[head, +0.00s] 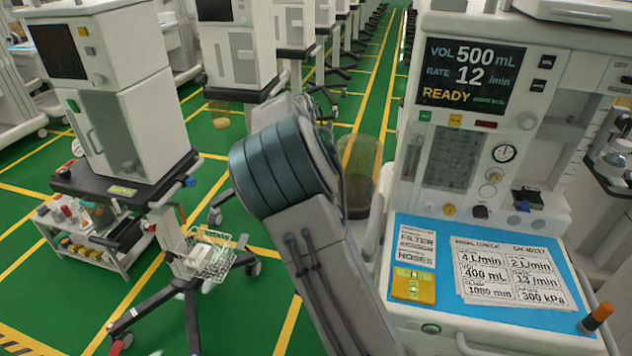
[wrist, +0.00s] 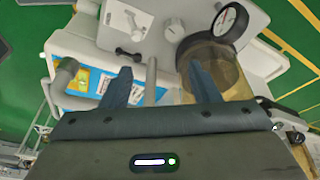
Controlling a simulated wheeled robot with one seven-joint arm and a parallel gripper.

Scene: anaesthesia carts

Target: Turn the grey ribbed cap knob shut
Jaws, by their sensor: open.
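My gripper (wrist: 159,76) is open in the wrist view, its two dark blue fingers spread apart. A grey rod (wrist: 151,78) shows between the fingers; I cannot tell that it is touched. Beyond the fingertips, a small round grey knob (wrist: 173,28) sits on a pale grey panel, apart from the fingers. It looks like the cap knob, but its ribs are too small to make out. A black lever handle (wrist: 130,53) is to its left. In the head view my arm hides the gripper, and I cannot pick out the knob there.
A clear yellowish canister (wrist: 224,82) with a dark round part stands close by the right finger. A dial gauge (wrist: 229,23) is above it. In the head view, the cart's blue mat (head: 470,318) holds cards.

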